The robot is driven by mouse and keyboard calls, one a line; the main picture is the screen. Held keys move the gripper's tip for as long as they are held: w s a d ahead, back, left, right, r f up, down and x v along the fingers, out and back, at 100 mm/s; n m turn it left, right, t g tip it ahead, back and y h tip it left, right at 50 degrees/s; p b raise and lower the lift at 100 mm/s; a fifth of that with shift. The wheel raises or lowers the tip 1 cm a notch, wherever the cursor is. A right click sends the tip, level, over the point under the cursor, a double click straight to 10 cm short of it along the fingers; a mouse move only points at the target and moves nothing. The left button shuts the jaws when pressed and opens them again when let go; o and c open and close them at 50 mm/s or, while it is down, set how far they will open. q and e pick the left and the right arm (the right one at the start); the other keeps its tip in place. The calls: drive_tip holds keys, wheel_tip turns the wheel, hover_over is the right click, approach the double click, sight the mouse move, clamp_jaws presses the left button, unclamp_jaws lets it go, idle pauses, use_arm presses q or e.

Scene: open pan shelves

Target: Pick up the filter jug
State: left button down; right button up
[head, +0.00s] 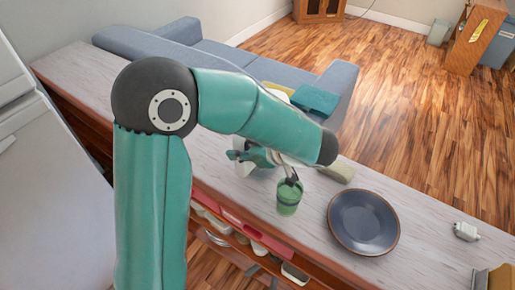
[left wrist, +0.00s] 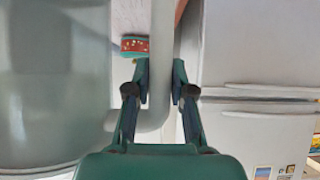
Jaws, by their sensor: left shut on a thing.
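The filter jug (left wrist: 55,85) fills the left of the left wrist view as a large grey, see-through body with a pale upright handle (left wrist: 161,45). My left gripper (left wrist: 160,78) has its two fingers on either side of this handle and is shut on it. In the head view my left gripper (head: 240,155) shows in part beyond my forearm, beside a white part of the jug (head: 243,169). My arm hides most of the jug there, so I cannot tell whether it stands on the counter or is lifted. My right gripper is in neither view.
A green cup (head: 288,199) stands close to the jug, and a dark blue plate (head: 363,222) lies to its right on the counter (head: 315,228). A beige block (head: 339,172) lies behind. A blue sofa (head: 225,52) is beyond; a white fridge (left wrist: 260,60) shows in the wrist view.

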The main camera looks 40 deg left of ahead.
use_arm(q)
drive_tip(key=shift+r, duration=0.15)
wheel_tip(320, 180, up, 20)
idle(0.6)
drive_tip(key=c, duration=1.6)
unclamp_jaws()
clamp_jaws()
